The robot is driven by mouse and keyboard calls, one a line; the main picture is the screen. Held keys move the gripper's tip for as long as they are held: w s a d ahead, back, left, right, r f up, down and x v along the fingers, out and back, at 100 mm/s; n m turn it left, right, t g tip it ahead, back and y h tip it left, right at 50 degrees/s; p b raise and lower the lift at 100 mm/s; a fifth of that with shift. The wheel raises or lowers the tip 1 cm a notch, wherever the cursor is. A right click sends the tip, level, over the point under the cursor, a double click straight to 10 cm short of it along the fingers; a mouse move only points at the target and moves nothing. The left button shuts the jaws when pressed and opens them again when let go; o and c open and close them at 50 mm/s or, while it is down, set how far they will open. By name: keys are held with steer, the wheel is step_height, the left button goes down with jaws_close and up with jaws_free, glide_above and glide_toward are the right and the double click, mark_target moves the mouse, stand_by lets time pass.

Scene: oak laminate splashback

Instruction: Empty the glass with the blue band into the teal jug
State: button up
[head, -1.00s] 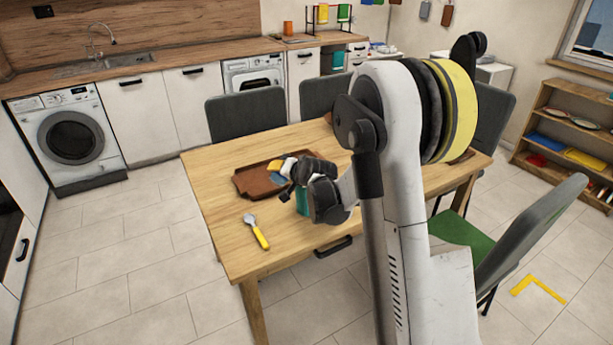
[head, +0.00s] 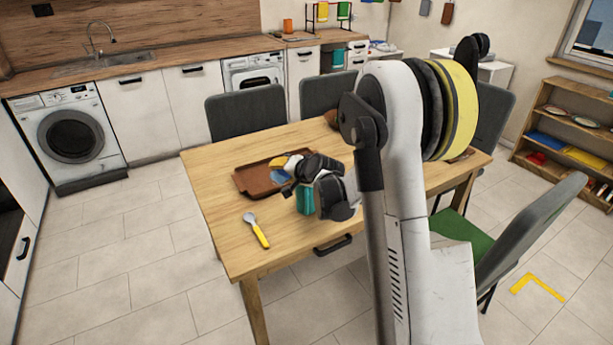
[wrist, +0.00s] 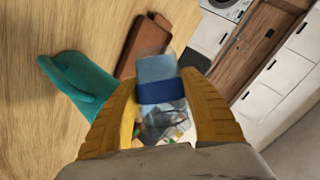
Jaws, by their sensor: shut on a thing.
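My gripper (wrist: 160,100) has its yellow fingers closed on the sides of a clear glass with a blue band (wrist: 156,92). In the head view the glass (head: 281,176) shows as a small bluish shape at the fingers, above the table and tipped well over. The teal jug (wrist: 82,82) stands on the table, to the left of the fingers in the wrist view. In the head view the jug (head: 305,201) is partly hidden by my wrist. I cannot tell what is in the glass or in the jug.
A brown tray (head: 245,182) lies behind the jug on the wooden table (head: 215,210). A spoon with a yellow handle (head: 259,234) lies near the table's front left. The table's left side is mostly clear. Dark chairs (head: 247,116) stand behind the table.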

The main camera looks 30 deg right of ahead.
steer(key=shift+r+m+y+p, duration=0.35)
steer(key=shift+r+m+y, duration=0.05)
stand_by(0.4)
steer(key=shift+f+m+y+b, duration=0.3)
steer(key=shift+f+m+y, duration=0.25)
steer(key=shift+m+y, duration=0.45)
stand_by(1.6)
steer(key=shift+d+r+m+y+b, duration=0.3)
steer(key=shift+d+r+m+y, duration=0.2)
steer(key=shift+d+y, duration=0.15)
stand_by(0.8)
steer(key=shift+d+r+m+t+y+b, duration=0.3)
steer(key=shift+r+m+t+y+b, duration=0.1)
steer(key=shift+r+m+y+b, duration=0.25)
stand_by(1.1)
